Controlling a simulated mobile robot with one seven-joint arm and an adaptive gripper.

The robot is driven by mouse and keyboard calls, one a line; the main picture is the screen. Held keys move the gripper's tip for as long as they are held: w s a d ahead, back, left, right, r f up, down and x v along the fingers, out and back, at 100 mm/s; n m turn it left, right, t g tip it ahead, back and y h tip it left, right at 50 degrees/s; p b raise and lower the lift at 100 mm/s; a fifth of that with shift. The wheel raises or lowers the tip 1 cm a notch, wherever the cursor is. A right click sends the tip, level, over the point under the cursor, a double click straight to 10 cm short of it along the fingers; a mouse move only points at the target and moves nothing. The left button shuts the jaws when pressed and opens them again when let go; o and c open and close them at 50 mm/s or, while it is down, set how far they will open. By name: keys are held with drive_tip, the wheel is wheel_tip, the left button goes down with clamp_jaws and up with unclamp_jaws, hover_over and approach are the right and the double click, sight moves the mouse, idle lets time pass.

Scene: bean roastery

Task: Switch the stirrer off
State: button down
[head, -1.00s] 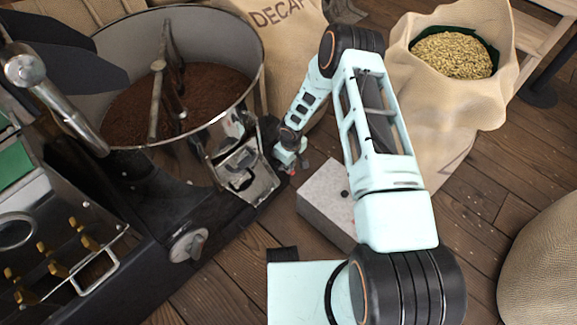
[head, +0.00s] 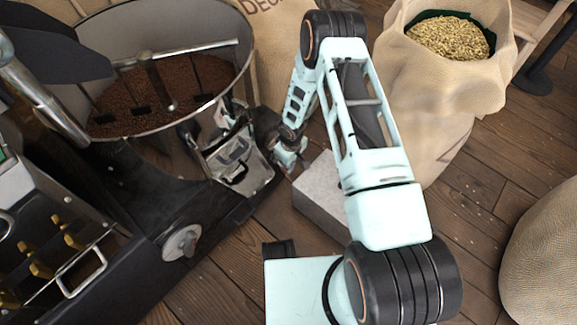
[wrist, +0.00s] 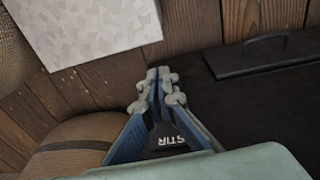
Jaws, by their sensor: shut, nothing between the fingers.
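The stirrer (head: 160,82) is a set of metal arms inside the round steel pan, over dark brown beans. A black plate lettered STIR (wrist: 172,143) shows between and behind my gripper's fingers in the wrist view. Its switch lever cannot be made out; my gripper may hide it. My gripper (wrist: 158,82) is shut and empty, its tips together. In the head view my gripper (head: 290,158) is low beside the machine's right side, right of the chute; whether it touches anything cannot be told.
The steel pan (head: 228,105) stands at the upper left. A round dial (head: 182,242) is on the machine's front. A grey block (head: 322,196) lies on the wooden floor beneath my arm. An open sack (head: 420,95) of pale beans stands at the upper right, another sack (head: 545,255) at right.

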drive_tip(key=shift+w+a, duration=0.1)
drive_tip(key=shift+w+a+r, duration=0.35)
drive_tip(key=shift+w+a, duration=0.05)
idle(0.3)
